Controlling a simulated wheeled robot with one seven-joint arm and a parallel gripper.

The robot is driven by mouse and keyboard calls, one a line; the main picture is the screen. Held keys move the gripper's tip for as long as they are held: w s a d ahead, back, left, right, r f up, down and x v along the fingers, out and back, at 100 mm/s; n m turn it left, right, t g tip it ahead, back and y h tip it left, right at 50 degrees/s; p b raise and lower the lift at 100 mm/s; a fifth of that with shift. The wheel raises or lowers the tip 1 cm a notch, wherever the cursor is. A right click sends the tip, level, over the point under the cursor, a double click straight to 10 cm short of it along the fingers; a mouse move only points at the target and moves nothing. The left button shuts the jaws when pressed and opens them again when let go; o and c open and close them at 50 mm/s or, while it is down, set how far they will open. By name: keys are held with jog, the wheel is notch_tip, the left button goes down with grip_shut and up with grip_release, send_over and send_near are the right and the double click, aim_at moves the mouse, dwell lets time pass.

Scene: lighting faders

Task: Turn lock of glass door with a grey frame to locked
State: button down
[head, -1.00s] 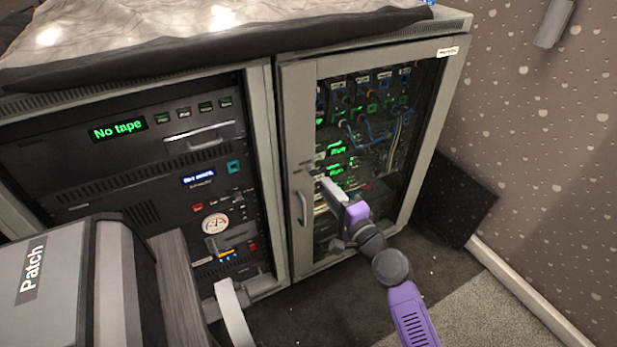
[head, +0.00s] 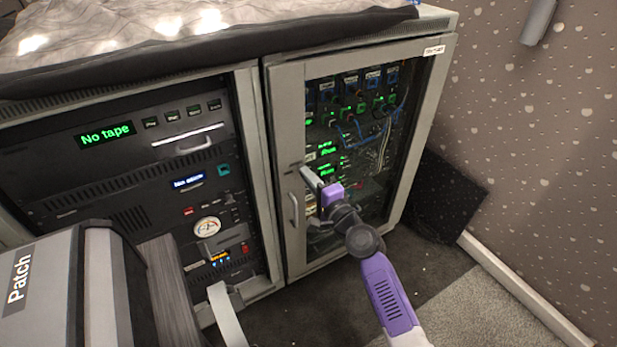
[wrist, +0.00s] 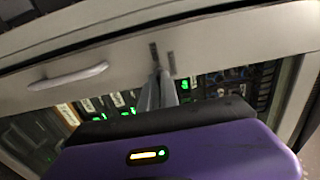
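The glass door with a grey frame (head: 289,120) is closed on the right half of the cabinet. Its left frame strip carries a curved handle (head: 294,210); the handle also shows in the wrist view (wrist: 68,77). Just above it are small dark marks at the lock (head: 291,169). In the wrist view two short dark pieces show there, the lock area (wrist: 154,52); which way the lock is turned is too small to tell. My gripper (head: 304,172) is at the frame beside the lock. In the wrist view its fingertips (wrist: 161,74) are together, with nothing visible between them.
A black rack unit (head: 110,170) with a "No tape" display fills the left cabinet half. A grey box marked Patch (head: 40,285) stands at front left. A dark panel (head: 440,200) and the wall (head: 540,150) are at right. Carpet floor is clear below.

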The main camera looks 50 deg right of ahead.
jog(key=shift+f, duration=0.1)
dwell(0.3)
jog(key=shift+n+b, duration=5.95)
jog(key=shift+n, duration=3.05)
jog(key=c, duration=1.6)
grip_release()
jog(key=shift+s, duration=0.1)
